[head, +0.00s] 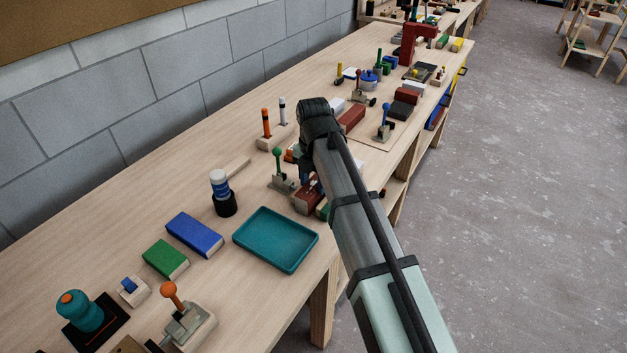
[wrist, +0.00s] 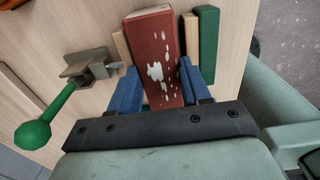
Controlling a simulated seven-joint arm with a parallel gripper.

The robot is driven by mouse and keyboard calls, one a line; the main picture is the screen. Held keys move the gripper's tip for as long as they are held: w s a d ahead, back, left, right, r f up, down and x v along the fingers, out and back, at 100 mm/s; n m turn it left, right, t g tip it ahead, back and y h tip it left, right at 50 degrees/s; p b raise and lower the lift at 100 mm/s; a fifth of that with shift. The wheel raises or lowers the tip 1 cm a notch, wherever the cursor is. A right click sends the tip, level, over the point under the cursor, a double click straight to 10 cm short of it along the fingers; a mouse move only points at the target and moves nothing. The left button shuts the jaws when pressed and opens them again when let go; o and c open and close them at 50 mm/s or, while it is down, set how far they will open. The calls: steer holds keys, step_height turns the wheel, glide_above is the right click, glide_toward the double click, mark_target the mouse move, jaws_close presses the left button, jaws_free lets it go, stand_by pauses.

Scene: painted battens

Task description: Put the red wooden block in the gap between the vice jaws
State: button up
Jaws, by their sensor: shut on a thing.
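The red wooden block (wrist: 150,38), with worn white paint spots, is held between the two blue fingers of my gripper (wrist: 158,78) in the wrist view. It also shows below my wrist in the head view (head: 306,198), partly hidden by my arm. A red vice-like tool (head: 410,45) stands at the far end of the bench in the head view. Its jaw gap is too small to make out.
A green block (wrist: 208,45) lies right of the strips. A green-handled clamp (wrist: 88,68) stands close on the left. A teal tray (head: 276,240) lies nearer on the bench. Blocks and upright-handled clamps crowd the bench beyond my gripper.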

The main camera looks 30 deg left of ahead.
mark_target(314, 184)
steer(key=shift+f, duration=0.15)
steer(key=o, duration=1.2)
steer(key=shift+c, duration=0.2)
step_height(314, 184, up, 12)
steer(key=shift+r, duration=0.2)
